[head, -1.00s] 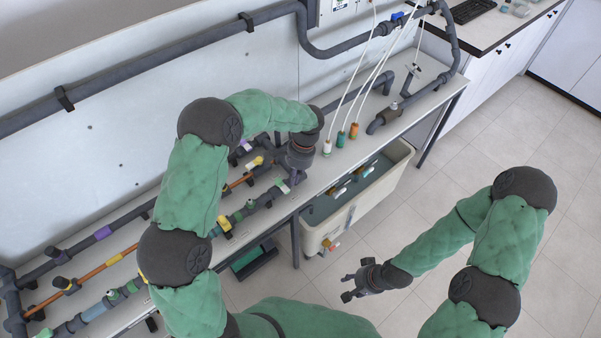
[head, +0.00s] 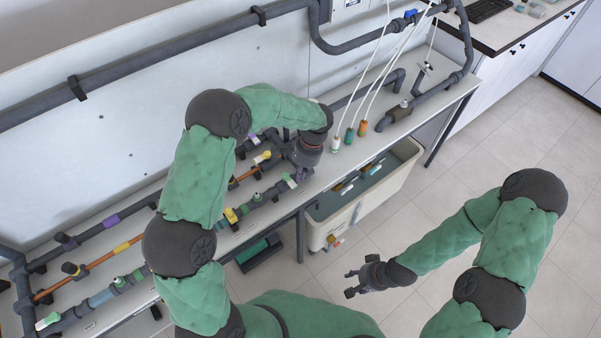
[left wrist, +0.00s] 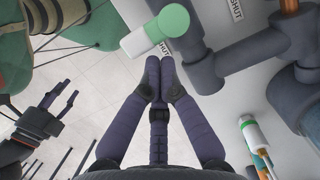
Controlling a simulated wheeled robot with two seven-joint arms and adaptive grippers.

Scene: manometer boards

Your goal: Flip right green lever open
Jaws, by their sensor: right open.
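The right green lever (head: 289,181), with a green part and a white end, sits on the front pipe of the bench. In the left wrist view the green-and-white lever (left wrist: 172,22) lies just beyond the fingertips, its white end pointing lower left. My left gripper (head: 302,177) is over the bench's front edge beside that lever. In the left wrist view its fingertips (left wrist: 160,72) are together with nothing seen between them; whether they touch the lever is unclear. My right gripper (head: 352,283) is open and empty over the floor, away from the bench.
Signs reading SHUT (left wrist: 236,58) are beside the grey pipes. Yellow (head: 231,215) and other green levers (head: 119,282) line the pipes to the left. A grey water tub (head: 317,236) stands below the bench. Hanging white tubes end in coloured fittings (head: 349,135). The floor is clear at right.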

